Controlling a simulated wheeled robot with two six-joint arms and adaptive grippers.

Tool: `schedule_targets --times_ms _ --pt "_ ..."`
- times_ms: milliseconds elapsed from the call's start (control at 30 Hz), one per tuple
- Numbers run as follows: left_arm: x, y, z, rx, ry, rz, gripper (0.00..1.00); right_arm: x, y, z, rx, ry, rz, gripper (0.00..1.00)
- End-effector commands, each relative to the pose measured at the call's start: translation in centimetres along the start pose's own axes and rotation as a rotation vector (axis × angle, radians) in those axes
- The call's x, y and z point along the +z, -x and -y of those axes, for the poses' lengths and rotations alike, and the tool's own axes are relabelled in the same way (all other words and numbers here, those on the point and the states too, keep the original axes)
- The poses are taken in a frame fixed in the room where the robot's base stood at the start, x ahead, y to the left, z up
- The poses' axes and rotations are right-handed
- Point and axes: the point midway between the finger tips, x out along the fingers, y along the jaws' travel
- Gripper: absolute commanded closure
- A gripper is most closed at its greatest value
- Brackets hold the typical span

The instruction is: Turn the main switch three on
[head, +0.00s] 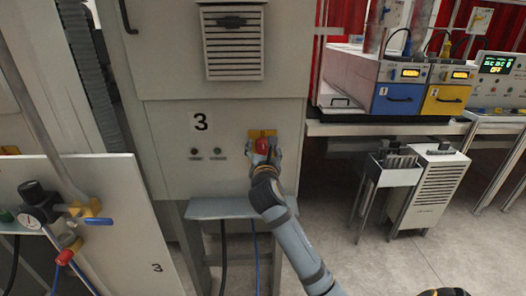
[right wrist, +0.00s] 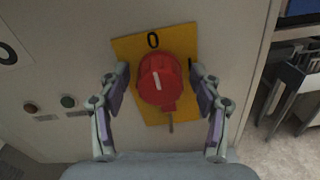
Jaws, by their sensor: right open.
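The main switch three is a red rotary knob (right wrist: 160,80) on a yellow plate (right wrist: 128,48), mounted on a grey cabinet front. The knob's white mark points up toward the "0" on the plate; a "1" mark is partly hidden at the right. In the head view the red knob (head: 262,146) and the yellow plate (head: 262,133) sit right of the black "3" label (head: 201,122). My right gripper (right wrist: 159,80) is open, with one finger on each side of the knob. I cannot tell whether the fingers touch it. My left gripper is not in view.
Two small buttons (head: 206,153) are left of the switch. A grey ledge (head: 232,208) juts out below. A panel with valves and a blue handle (head: 98,221) stands at left. A bench (head: 390,129) with blue and yellow units is at right.

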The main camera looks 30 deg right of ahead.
Motion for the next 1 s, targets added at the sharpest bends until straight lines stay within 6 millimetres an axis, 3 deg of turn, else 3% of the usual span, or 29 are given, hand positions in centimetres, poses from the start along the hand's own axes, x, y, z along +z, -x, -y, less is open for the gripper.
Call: schedule_targets --times_ms 167,567,1000 --pt "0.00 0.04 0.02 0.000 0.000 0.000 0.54 0.04 0.00 -0.03 0.001 -0.001 0.000 0.35" --pt "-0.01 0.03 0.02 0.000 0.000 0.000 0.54 0.03 0.03 -0.04 0.001 -0.001 0.000 0.88" --pt "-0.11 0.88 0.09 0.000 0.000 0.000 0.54 0.22 0.02 -0.07 0.001 -0.103 0.000 0.90"
